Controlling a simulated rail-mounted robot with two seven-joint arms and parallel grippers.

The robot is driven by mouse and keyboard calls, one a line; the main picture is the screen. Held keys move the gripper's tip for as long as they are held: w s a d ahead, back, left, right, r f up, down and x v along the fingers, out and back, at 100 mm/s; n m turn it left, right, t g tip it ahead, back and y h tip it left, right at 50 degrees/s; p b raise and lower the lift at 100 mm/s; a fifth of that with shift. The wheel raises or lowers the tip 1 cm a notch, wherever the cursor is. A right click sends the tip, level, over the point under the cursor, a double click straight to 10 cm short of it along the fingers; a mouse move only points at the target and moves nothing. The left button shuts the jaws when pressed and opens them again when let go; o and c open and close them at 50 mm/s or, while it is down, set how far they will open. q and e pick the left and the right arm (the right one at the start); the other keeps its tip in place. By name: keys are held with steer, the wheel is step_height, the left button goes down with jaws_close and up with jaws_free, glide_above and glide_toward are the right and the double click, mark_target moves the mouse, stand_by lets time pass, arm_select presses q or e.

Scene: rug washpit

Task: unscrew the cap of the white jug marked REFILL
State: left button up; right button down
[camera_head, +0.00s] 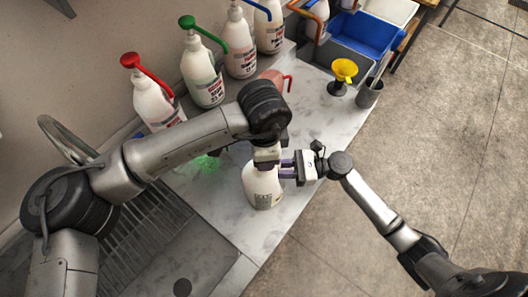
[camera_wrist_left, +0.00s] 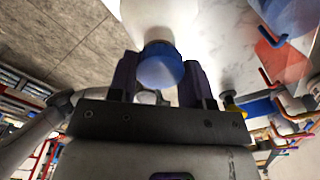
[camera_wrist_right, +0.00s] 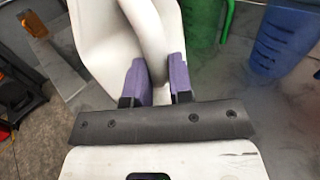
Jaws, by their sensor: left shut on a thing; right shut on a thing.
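The white jug (camera_head: 263,188) stands on the pale counter. A label shows on its side, but I cannot read it. My left gripper (camera_head: 267,158) comes down over its top and hides the cap in the head view. In the left wrist view the blue cap (camera_wrist_left: 160,66) sits between the purple fingers, and the left gripper is shut on it. The cap is on the jug's neck. My right gripper (camera_head: 287,168) reaches in from the right. In the right wrist view its purple fingers are shut on the jug's white handle (camera_wrist_right: 150,35).
Several pump bottles, one with a red pump (camera_head: 131,60) and one with a green pump (camera_head: 188,23), line the wall. A yellow funnel (camera_head: 344,69), a grey cup (camera_head: 370,93) and a blue bin (camera_head: 365,38) are at the far end. A ribbed drain sink (camera_head: 150,235) lies at the near left.

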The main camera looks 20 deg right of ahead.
arm_select(q)
steer(key=shift+r, duration=0.15)
steer(key=shift+r, duration=1.85)
arm_select(e)
steer(key=c, duration=0.9)
jaws_free()
